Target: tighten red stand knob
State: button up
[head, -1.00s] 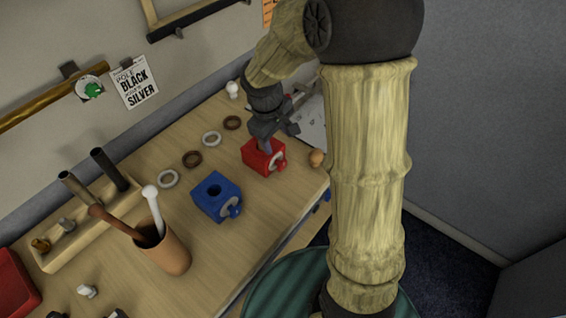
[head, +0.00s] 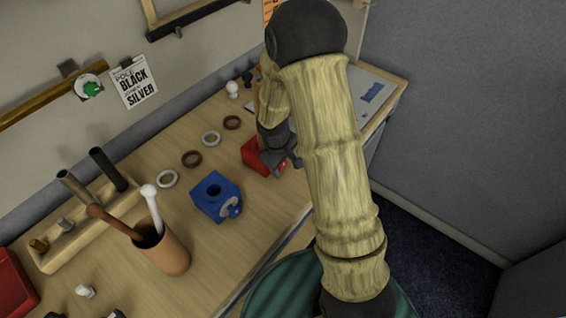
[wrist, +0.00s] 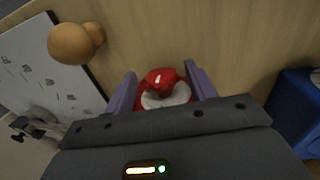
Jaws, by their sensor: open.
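The red stand (head: 253,153) is a red block on the wooden table, partly hidden behind my gripper in the head view. Its red knob (wrist: 161,79) has a pale ring (wrist: 166,97) behind it and shows in the wrist view. My gripper (head: 283,170) is at the knob side of the stand. In the wrist view my open gripper (wrist: 160,80) has one finger on each side of the knob, with a gap visible on both sides. The rest of the red stand is mostly hidden by the gripper body.
A blue stand (head: 212,190) with its own knob sits to the left, and shows at the right edge of the wrist view (wrist: 295,105). Several rings lie behind it. A round wooden knob (wrist: 73,44) lies near a white sheet (wrist: 40,60). A cup (head: 168,256) holds two sticks.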

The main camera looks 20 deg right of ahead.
jog(key=c, duration=1)
